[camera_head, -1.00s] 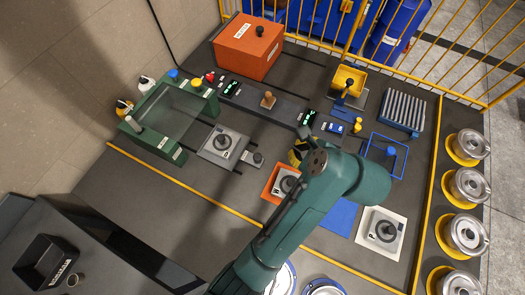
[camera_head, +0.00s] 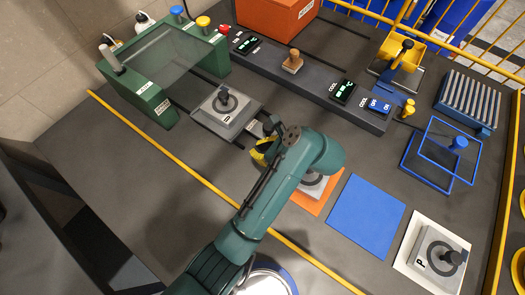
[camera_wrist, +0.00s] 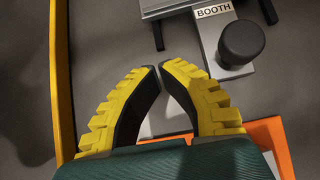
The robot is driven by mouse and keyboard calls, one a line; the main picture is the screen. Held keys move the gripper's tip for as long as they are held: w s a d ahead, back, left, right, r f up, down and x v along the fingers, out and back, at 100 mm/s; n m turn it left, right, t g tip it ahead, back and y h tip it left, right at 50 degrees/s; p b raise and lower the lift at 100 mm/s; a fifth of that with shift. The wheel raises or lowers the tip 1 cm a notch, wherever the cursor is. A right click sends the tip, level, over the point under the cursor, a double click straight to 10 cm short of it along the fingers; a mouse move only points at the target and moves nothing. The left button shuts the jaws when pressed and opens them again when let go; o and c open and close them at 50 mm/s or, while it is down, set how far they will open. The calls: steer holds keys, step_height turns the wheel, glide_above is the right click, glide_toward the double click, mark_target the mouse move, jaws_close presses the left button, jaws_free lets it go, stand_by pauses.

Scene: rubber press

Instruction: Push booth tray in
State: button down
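In the head view my gripper (camera_head: 264,152) is just in front of the tray handle, partly covered by my arm. In the wrist view the knob is ahead and right of the fingertips, apart from them.
An orange mat (camera_head: 330,198) with a grey mould lies right of my gripper, partly hidden by my arm. A control strip (camera_head: 318,85) with a wooden-handled stamp (camera_head: 292,62) stands behind.

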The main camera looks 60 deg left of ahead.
mark_target(240, 147)
steer(key=b+x, duration=0.1)
steer(key=x, duration=0.3)
steer(key=shift+f+b, duration=0.3)
steer(key=shift+b, duration=0.1)
steer(key=a, duration=0.1)
steer(key=s+a+b, duration=0.1)
steer(key=s+a, duration=0.1)
steer(key=shift+a+f+b, duration=0.2)
steer(key=shift+b, duration=0.2)
steer(key=shift+s+a+r, duration=0.1)
steer(key=shift+a+r, duration=0.05)
steer(key=shift+a, duration=0.2)
steer(key=shift+r, duration=0.1)
